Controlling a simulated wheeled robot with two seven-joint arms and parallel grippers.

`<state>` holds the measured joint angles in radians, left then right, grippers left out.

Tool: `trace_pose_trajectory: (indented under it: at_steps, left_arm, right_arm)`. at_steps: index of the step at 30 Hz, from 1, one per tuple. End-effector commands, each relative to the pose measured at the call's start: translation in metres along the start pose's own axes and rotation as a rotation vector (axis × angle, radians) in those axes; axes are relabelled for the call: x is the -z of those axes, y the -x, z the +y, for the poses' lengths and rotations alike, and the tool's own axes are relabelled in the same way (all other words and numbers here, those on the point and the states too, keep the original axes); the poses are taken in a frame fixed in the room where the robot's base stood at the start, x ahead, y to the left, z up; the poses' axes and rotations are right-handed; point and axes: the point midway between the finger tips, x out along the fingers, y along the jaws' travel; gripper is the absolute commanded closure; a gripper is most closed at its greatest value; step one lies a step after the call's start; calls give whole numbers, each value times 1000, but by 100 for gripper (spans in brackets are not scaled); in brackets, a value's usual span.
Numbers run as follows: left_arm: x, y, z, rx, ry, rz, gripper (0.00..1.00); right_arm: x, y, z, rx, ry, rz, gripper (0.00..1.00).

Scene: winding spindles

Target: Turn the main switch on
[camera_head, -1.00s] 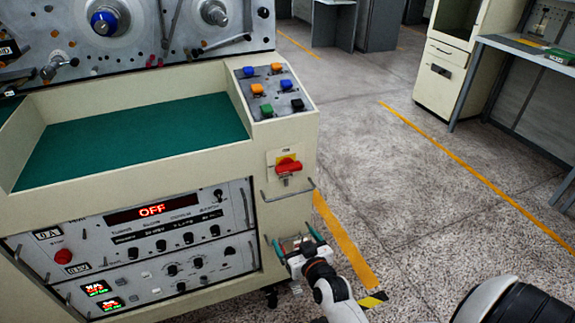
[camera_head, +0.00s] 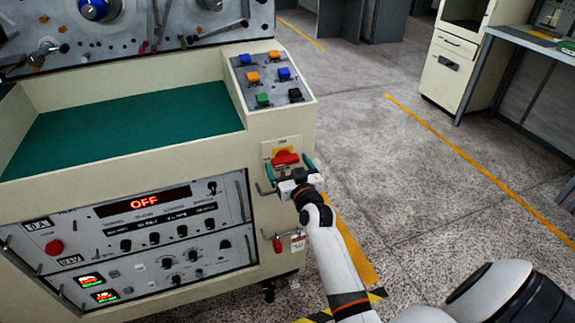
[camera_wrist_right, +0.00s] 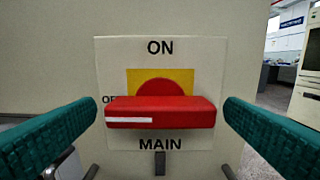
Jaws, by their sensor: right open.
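The main switch (camera_head: 286,157) is a red handle on a yellow plate on the cream machine's front corner panel. In the right wrist view its red bar (camera_wrist_right: 160,112) lies horizontal, with "ON" above, "MAIN" below and a partly hidden "OFF" at the left. My right gripper (camera_head: 289,168) is at the switch. In the right wrist view its green fingers (camera_wrist_right: 160,125) are open, one on each side of the bar, with small gaps at both ends. The display (camera_head: 147,202) reads "OFF". My left gripper is not in view.
A red padlock (camera_head: 277,243) with a white tag (camera_head: 298,242) hangs below the switch. A metal bar handle sits just under the switch. A button panel (camera_head: 270,78) is above on the machine top. The floor to the right is clear.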

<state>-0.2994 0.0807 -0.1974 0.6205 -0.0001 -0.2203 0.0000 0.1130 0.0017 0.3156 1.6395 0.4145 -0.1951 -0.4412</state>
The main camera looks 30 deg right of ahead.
Motion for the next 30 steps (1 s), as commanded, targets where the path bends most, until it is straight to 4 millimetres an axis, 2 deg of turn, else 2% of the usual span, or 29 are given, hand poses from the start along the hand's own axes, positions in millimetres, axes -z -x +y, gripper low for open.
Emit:
trace_pose_trajectory:
  at_steps: [3, 11, 13, 20, 30]
  left_arm:
    - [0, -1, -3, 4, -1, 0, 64]
    - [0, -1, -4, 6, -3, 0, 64]
    - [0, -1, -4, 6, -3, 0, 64]
    - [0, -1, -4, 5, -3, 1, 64]
    - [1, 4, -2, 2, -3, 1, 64]
  right_arm:
    - [0, -7, 0, 0, 0, 0, 7]
    - [0, -8, 0, 0, 0, 1, 7]
    - [0, -8, 0, 0, 0, 0, 14]
    - [0, -8, 0, 0, 0, 0, 51]
    - [-1, -8, 0, 1, -50, 0, 52]
